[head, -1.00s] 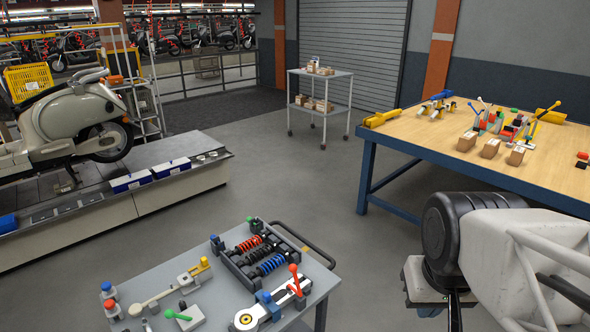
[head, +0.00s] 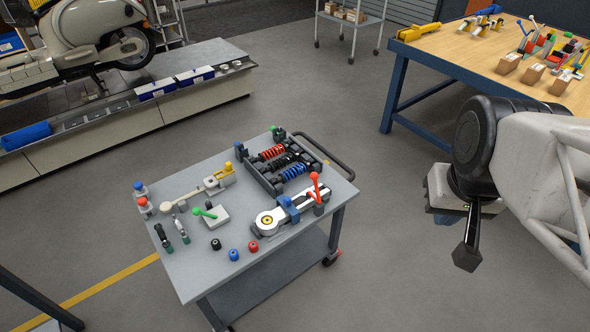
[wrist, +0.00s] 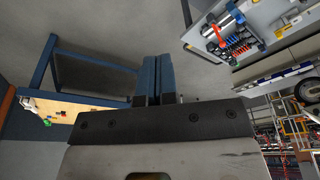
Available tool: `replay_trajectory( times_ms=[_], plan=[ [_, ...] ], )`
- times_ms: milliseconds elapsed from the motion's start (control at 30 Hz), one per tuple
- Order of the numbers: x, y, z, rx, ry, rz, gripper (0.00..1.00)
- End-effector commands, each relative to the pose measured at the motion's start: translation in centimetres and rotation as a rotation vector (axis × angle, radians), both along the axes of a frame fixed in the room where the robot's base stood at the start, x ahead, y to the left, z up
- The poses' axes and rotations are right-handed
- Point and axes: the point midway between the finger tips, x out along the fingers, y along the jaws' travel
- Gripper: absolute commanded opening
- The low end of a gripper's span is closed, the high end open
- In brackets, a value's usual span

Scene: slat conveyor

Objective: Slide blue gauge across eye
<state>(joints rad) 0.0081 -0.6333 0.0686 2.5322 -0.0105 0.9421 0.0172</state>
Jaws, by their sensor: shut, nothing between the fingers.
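A blue block (head: 289,208), which looks like the blue gauge, sits on a white clamping fixture (head: 315,194) on the grey cart. The round eye (head: 267,221), with a yellow ring and dark centre, is at the fixture's lower left end, apart from the blue block. A red-knobbed lever stands at the fixture's other end. My gripper (head: 467,260) is shut and empty, in the air to the right of the cart. In the wrist view its two fingers (wrist: 153,82) are together, and the cart top (wrist: 250,25) shows at upper right.
The cart also holds a rack with red, black and blue springs (head: 283,165), a green-knobbed block (head: 211,217), and small black, blue and red caps (head: 233,254). A wooden bench (head: 480,52) stands behind right. The floor between cart and bench is clear.

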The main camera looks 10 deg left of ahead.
Motion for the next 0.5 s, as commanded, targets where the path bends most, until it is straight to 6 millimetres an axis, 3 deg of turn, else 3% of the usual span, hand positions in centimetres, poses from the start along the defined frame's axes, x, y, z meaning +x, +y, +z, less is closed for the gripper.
replay_trajectory(
  times_ms=[267,500],
  plan=[
    [0.7,0.2,0.1,0.007,0.006,-0.007,0.0],
    [2.8,0.8,0.2,0.029,0.027,-0.03,0.0]
  ],
)
